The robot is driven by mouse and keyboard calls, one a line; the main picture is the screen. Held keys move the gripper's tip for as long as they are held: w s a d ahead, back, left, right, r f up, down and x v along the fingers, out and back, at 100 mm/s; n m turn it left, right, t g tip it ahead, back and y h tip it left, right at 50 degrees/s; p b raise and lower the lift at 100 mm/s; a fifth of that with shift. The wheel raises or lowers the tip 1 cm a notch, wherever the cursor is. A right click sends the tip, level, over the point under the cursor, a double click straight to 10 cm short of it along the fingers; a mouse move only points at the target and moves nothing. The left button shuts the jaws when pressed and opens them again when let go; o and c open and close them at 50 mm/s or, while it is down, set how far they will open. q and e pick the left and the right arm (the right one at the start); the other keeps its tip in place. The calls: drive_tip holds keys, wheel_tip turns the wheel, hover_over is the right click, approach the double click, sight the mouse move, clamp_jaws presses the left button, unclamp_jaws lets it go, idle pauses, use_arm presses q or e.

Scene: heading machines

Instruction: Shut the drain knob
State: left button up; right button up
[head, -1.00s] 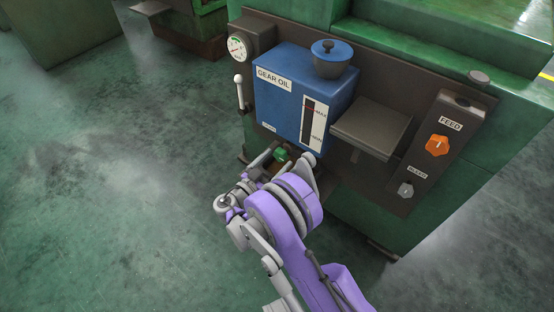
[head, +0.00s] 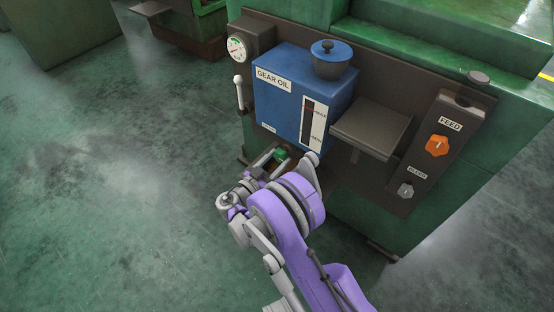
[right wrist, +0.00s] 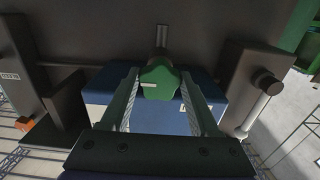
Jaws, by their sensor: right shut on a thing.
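The green drain knob (head: 281,154) sits low on the machine's front, below the blue gear oil tank (head: 283,98). It also shows in the right wrist view (right wrist: 160,77), with a short pale mark on its face. My right gripper (head: 274,157) is at the knob, with one finger on each side of it, and is shut on it. In the right wrist view its two fingers (right wrist: 159,84) flank the knob. My purple arm hides part of the area below the knob. My left gripper is not in view.
A pressure gauge (head: 237,47) and a white-knobbed lever (head: 239,93) are left of the tank. A dark shelf (head: 371,128), an orange feed knob (head: 437,145) and a grey bleed knob (head: 405,190) are to the right. The floor at left is clear.

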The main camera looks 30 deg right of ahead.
drive_tip(key=shift+n, duration=0.3)
drive_tip(key=n+b, duration=0.1)
drive_tip(key=n, duration=0.2)
drive_tip(key=shift+s+n, duration=0.1)
drive_tip(key=shift+n, duration=0.2)
drive_tip(key=n+b, duration=0.1)
drive_tip(key=n, duration=0.3)
drive_tip(key=shift+n, duration=0.3)
drive_tip(key=n, duration=0.4)
drive_tip(key=shift+s+b, duration=0.1)
drive_tip(key=shift+b, duration=0.3)
drive_tip(key=shift+r+n, duration=0.15)
drive_tip(key=shift+n, duration=2.35)
drive_tip(key=shift+b, duration=0.3)
drive_tip(key=o, duration=1.4)
drive_tip(key=shift+c, duration=0.2)
